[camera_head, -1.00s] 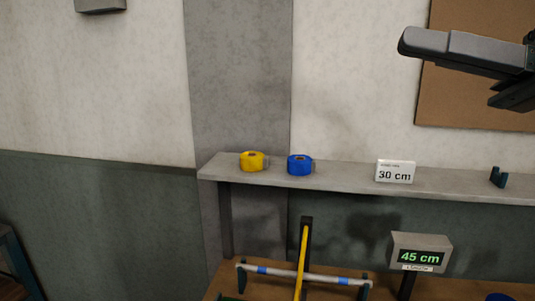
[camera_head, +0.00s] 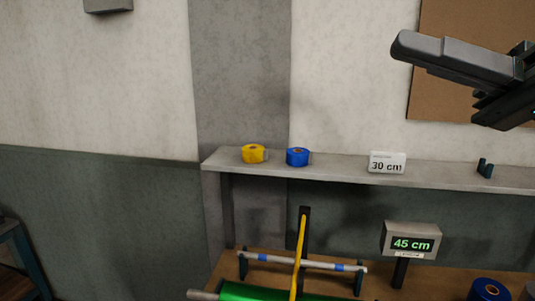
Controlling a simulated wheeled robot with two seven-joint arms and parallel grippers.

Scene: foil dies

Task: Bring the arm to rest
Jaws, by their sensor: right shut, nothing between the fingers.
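My right gripper (camera_head: 412,47) is at the upper right, held up in front of the wall and well above the shelf. Its long grey fingers point left and are shut with nothing between them. A dark part of my right arm runs off the right edge. My left gripper is not in view.
A grey shelf (camera_head: 340,174) holds a yellow roll (camera_head: 254,154), a blue roll (camera_head: 297,157), a "30 cm" card (camera_head: 387,162) and a small dark bracket (camera_head: 485,168). Below are a "45 cm" display (camera_head: 412,242), a yellow bar (camera_head: 299,256), a green roll (camera_head: 265,292) and another blue roll (camera_head: 488,290).

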